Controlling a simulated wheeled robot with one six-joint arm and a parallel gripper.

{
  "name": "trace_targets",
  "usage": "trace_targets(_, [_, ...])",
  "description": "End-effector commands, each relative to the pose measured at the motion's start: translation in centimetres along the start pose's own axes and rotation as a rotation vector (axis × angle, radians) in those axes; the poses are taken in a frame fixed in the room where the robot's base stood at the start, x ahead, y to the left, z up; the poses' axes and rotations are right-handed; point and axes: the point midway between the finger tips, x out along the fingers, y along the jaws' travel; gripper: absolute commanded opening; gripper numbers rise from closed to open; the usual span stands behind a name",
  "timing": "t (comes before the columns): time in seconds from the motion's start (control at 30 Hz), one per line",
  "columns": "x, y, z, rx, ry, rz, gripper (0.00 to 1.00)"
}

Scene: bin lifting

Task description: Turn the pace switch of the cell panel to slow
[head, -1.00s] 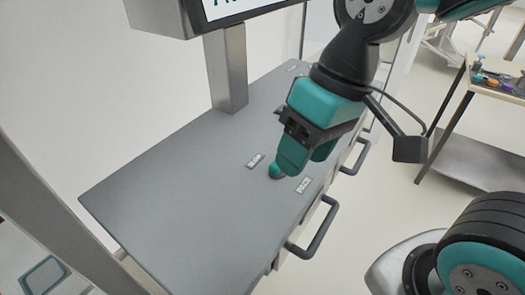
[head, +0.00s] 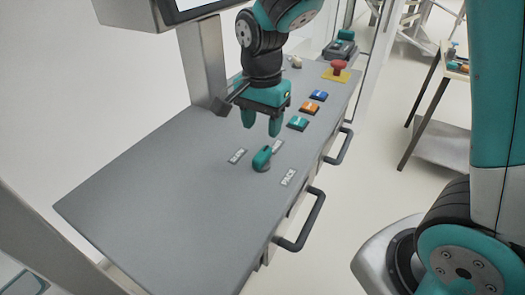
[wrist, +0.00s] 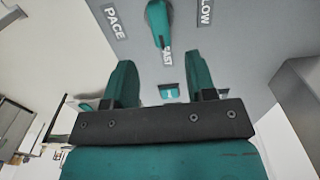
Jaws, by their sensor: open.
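The pace switch (head: 262,158) is a teal knob on the grey panel top (head: 150,190), and it also shows in the wrist view (wrist: 157,20). Its narrow end appears to point toward the FAST label (head: 278,146). The SLOW label (head: 237,157) is to its left and the PACE label (head: 288,177) to its lower right. My gripper (head: 262,124) is open and empty, with its two teal fingers above the panel, just beyond the switch and apart from it. The fingers also show in the wrist view (wrist: 161,72).
Teal (head: 298,123), orange (head: 310,107) and blue (head: 318,94) buttons line the right side. A red mushroom button (head: 339,66) stands farther back. A screen post (head: 203,62) rises behind my gripper. Handles (head: 301,222) stick out in front. The panel's left part is clear.

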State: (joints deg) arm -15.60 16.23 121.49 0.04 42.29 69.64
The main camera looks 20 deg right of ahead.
Motion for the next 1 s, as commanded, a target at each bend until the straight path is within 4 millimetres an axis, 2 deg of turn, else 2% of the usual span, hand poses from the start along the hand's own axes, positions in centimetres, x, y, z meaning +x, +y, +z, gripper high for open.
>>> trace_targets(0.2, [4.8, 0.1, 0.0, 0.0, -0.002, 0.006, 0.51])
trace_targets(0.4, [7.8, 0.1, 0.0, -0.001, -0.002, 0.004, 0.51])
trace_targets(0.6, [8.8, 0.1, 0.0, -0.001, -0.001, 0.001, 0.51])
trace_targets(0.83, [8.8, 0.0, 0.0, -0.001, -0.001, 0.0, 0.51])
trace_targets(0.87, [8.8, 0.0, 0.0, -0.001, -0.001, 0.0, 0.46])
trace_targets(1.0, [8.8, 0.0, 0.0, -0.001, 0.0, 0.0, 0.14])
